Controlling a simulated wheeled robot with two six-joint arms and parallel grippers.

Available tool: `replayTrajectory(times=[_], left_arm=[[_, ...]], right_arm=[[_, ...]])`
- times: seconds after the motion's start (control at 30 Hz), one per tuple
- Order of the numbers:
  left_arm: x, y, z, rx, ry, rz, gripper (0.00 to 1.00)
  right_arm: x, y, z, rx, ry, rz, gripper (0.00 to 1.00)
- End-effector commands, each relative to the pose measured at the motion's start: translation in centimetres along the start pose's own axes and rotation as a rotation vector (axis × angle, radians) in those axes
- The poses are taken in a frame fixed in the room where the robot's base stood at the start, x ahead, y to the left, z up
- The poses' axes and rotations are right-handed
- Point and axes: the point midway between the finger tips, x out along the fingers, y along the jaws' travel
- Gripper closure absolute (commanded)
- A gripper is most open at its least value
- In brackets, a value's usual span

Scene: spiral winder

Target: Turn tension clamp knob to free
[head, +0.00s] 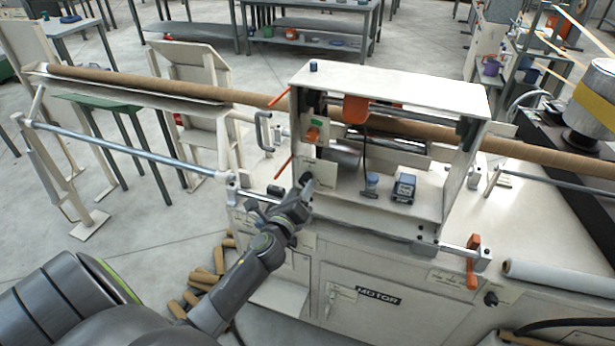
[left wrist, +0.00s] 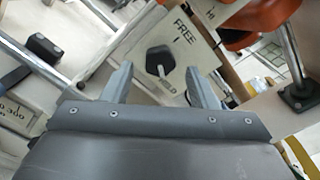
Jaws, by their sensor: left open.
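The dark knob (left wrist: 160,62) sits on a pale plate marked FREE (left wrist: 184,32) in the left wrist view. The FREE mark is up and right of the knob there, and a thin pale piece extends from the knob's lower side. My left gripper (left wrist: 161,84) is open, its two fingers either side of the knob in that view; I cannot tell whether they touch it. In the head view my left gripper (head: 306,190) is at the front left of the winder housing, beside the knob (head: 306,178), which it partly covers. My right gripper is not in view.
A long brown tube (head: 530,152) runs through the winder housing (head: 390,84). Orange handles, including one at the front right (head: 473,262), stick out around it. A blue-capped jar (head: 372,180) and a dark box (head: 404,188) stand inside. Cardboard tubes (head: 202,278) lie on the floor.

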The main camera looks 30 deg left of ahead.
Motion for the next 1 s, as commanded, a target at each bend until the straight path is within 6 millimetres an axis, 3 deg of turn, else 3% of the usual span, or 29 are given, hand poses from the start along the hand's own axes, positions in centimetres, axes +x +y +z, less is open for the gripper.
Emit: replayTrajectory(times=[0.1, 0.3, 0.77, 1.0], left_arm=[[2.4, 0.0, 0.0, 0.001, -0.001, -0.001, 0.47], [5.0, 0.0, 0.0, 0.001, 0.0, 0.0, 0.47], [6.0, 0.0, 0.0, 0.0, 0.0, 0.0, 0.47], [6.0, 0.0, 0.0, 0.0, 0.0, 0.0, 0.79]], right_arm=[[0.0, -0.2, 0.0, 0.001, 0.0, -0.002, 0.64], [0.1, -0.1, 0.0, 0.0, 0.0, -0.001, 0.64], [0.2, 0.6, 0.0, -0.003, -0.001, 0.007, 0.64], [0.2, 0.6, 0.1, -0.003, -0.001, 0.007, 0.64]])
